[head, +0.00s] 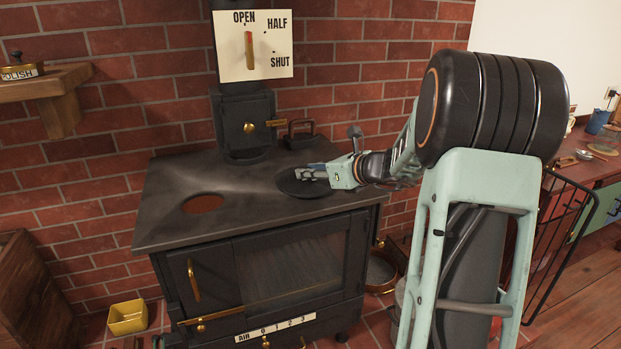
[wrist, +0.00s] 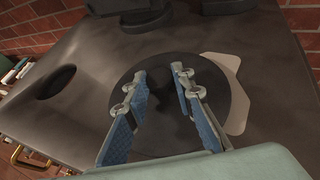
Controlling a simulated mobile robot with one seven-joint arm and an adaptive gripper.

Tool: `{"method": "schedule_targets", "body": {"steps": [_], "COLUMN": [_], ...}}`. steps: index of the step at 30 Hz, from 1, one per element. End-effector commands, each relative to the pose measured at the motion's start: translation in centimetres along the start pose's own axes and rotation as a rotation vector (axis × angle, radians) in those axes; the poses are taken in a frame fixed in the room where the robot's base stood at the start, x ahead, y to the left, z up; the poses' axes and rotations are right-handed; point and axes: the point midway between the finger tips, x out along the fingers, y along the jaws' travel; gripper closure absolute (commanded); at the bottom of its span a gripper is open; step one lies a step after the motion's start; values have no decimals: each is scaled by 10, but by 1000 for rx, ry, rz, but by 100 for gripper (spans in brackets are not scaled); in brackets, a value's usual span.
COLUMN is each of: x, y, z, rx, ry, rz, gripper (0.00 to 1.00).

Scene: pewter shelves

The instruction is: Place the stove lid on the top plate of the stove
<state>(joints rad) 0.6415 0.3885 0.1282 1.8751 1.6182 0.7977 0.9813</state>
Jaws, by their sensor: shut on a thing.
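The stove lid is a flat dark disc (head: 294,188), over the right part of the stove's black top plate (head: 240,217). My gripper (head: 312,173) is at the lid's middle. In the wrist view the lid (wrist: 198,125) lies below my two blue-padded fingers (wrist: 159,74), which are shut on a dark part at its centre, probably a knob. That part is mostly hidden in shadow between the fingers. The lid looks level and very near the plate; I cannot tell whether it touches. A round open hole (head: 203,203) is in the plate's left part.
The flue box (head: 247,127) and a dark iron with a handle (head: 298,136) stand at the plate's back. A pale flat piece (wrist: 229,78) shows beside the lid in the wrist view. The plate's front middle is clear.

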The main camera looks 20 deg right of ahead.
Motion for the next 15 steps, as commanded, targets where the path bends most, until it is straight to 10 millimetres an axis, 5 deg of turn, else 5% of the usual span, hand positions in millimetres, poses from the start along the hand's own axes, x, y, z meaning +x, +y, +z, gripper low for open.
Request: {"method": "schedule_targets", "body": {"steps": [11, 12, 15], "x": [1, 1, 1], "y": [0, 0, 0], "z": [0, -3, -2], "rx": [-3, -1, -1], "ry": [-6, 0, 0], "rz": [0, 0, 0], "gripper": [100, 76, 65]}}
